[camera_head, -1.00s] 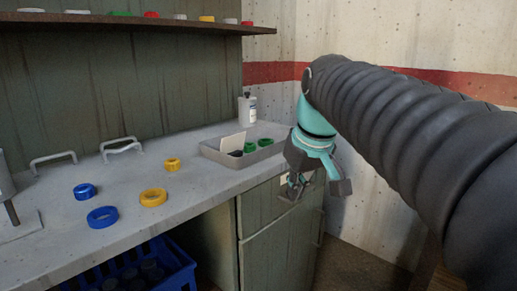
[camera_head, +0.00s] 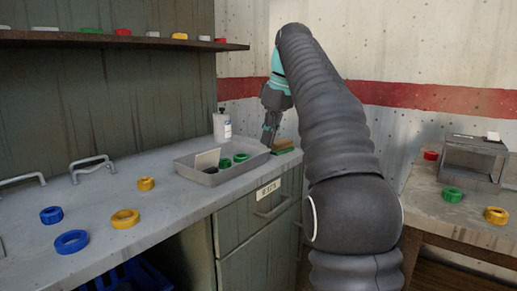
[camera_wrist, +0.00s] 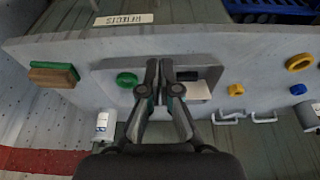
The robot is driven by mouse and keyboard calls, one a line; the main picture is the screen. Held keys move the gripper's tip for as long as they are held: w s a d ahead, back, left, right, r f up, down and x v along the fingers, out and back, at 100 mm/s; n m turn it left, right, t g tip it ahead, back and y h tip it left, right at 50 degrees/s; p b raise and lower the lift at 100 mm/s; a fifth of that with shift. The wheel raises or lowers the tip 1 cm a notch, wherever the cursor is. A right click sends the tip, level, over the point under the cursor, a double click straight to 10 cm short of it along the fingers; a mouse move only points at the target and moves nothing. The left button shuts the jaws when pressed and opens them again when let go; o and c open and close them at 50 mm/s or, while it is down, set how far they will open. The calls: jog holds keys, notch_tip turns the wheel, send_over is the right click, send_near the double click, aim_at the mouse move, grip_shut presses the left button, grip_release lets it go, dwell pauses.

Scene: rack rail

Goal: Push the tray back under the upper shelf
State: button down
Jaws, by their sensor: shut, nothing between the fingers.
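The grey tray (camera_head: 236,173) stands on the counter, near its right end. It holds green rings (camera_head: 240,158), a dark piece and a pale card (camera_head: 207,159). The upper shelf (camera_head: 120,42) runs along the wall above, at the upper left. My gripper (camera_head: 266,143) is shut and empty, pointing down at the tray's right end. In the wrist view, my gripper (camera_wrist: 165,64) lies across the tray (camera_wrist: 212,70), with one green ring (camera_wrist: 127,79) beside the fingers. I cannot tell whether the fingertips touch the tray.
A white bottle (camera_head: 221,126) stands behind the tray. A green-topped brown block (camera_head: 284,147) lies to its right. Blue rings (camera_head: 71,241) and yellow rings (camera_head: 125,218) lie on the counter to the left. A second table with a grey box (camera_head: 474,160) is at the right.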

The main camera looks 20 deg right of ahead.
jog(key=w+a+f, duration=0.1)
jog(key=f, duration=0.2)
jog(key=w+a+f+b, duration=0.1)
jog(key=w+f, duration=0.1)
jog(key=f, duration=0.1)
jog(key=w+a+f, duration=0.1)
jog(key=f, duration=0.2)
jog(key=shift+w+a, duration=0.5)
jog(key=shift+w, duration=0.15)
